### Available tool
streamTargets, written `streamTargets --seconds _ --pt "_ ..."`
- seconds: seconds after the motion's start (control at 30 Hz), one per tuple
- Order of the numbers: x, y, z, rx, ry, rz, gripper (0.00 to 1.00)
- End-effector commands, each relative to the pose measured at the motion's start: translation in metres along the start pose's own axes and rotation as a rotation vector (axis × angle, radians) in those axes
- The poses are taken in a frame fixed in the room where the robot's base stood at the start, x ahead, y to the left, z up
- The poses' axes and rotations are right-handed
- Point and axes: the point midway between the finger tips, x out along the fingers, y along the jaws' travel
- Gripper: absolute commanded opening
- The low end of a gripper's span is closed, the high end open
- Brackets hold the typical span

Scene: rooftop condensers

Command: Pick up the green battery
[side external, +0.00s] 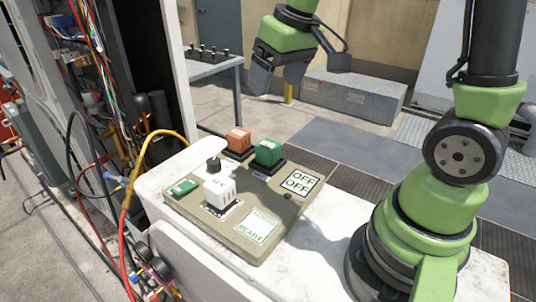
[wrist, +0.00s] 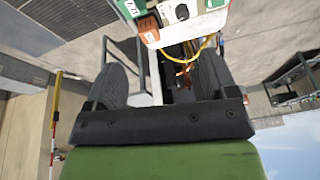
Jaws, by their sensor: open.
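The green battery (side external: 268,152) is a block with a white label, standing upright in a dark base at the back edge of the panel in the side view. A green labelled block, likely the same one, is cut off at the top of the wrist view (wrist: 131,8). My gripper (side external: 278,76) hangs in the air above and behind the battery, well apart from it. Its two dark fingers are spread in the wrist view (wrist: 160,78), with nothing held between them.
An orange block (side external: 238,140) stands just left of the battery. The olive panel (side external: 240,220) carries a white block (side external: 219,191), a black knob (side external: 213,166) and a flat green piece (side external: 183,187). Cables and an open cabinet are at left.

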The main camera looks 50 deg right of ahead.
Motion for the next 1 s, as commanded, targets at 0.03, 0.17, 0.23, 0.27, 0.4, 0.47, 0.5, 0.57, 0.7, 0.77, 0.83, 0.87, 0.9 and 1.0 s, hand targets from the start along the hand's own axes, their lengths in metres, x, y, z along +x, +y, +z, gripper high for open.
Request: streamTargets --seconds 0.03,0.17,0.23,0.27,0.4,0.47,0.5,0.57,0.7,0.77,0.83,0.87,0.9,1.0 --pt "0.02 0.009 -0.007 -0.017 -0.041 0.012 0.79" --pt "0.063 0.03 -0.018 -0.077 -0.115 0.031 0.79" --pt "0.083 0.04 -0.02 -0.101 -0.147 0.034 0.79" --pt "0.09 0.043 -0.02 -0.111 -0.158 0.035 0.79" --pt "0.111 0.053 -0.02 -0.141 -0.19 0.037 0.79" --pt "0.117 0.054 -0.019 -0.146 -0.197 0.037 0.79" --pt "0.122 0.055 -0.018 -0.147 -0.2 0.036 0.79" --pt "0.131 0.055 -0.016 -0.148 -0.202 0.035 0.79" --pt "0.152 0.056 -0.012 -0.147 -0.201 0.036 0.79" --pt "0.157 0.056 -0.011 -0.147 -0.2 0.036 0.79" --pt "0.162 0.056 -0.01 -0.147 -0.199 0.036 0.79" --pt "0.164 0.056 -0.009 -0.147 -0.199 0.036 0.79" --pt "0.167 0.056 -0.008 -0.148 -0.199 0.036 0.79" --pt "0.182 0.054 -0.003 -0.147 -0.202 0.035 0.79"
